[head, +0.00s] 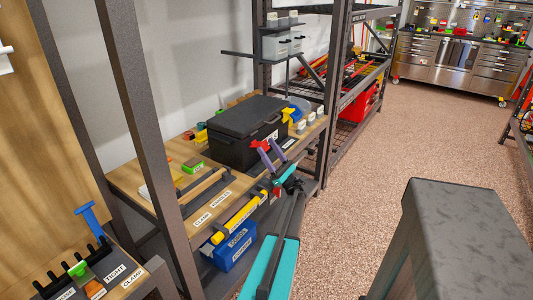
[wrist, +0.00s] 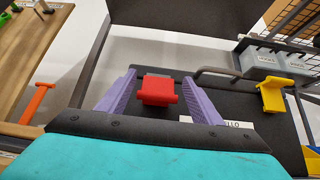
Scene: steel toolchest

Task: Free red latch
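The black toolbox (head: 238,128) stands on a wooden shelf with its lid down. Its red latch (head: 257,144) is on the front face, and the yellow latch (head: 287,114) is farther along to the right. My gripper (head: 268,149) is at the front of the box by the red latch. In the wrist view, the two purple fingers stand apart on either side of the red latch (wrist: 157,90), with visible gaps between. My gripper is open and holds nothing. The yellow latch (wrist: 271,96) is right of the fingers, clear of them.
A yellow level (head: 240,217) and a blue bin (head: 232,247) are in front of and below the shelf. A green block (head: 193,166) lies left of the box. The floor (head: 370,150) to the right is clear.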

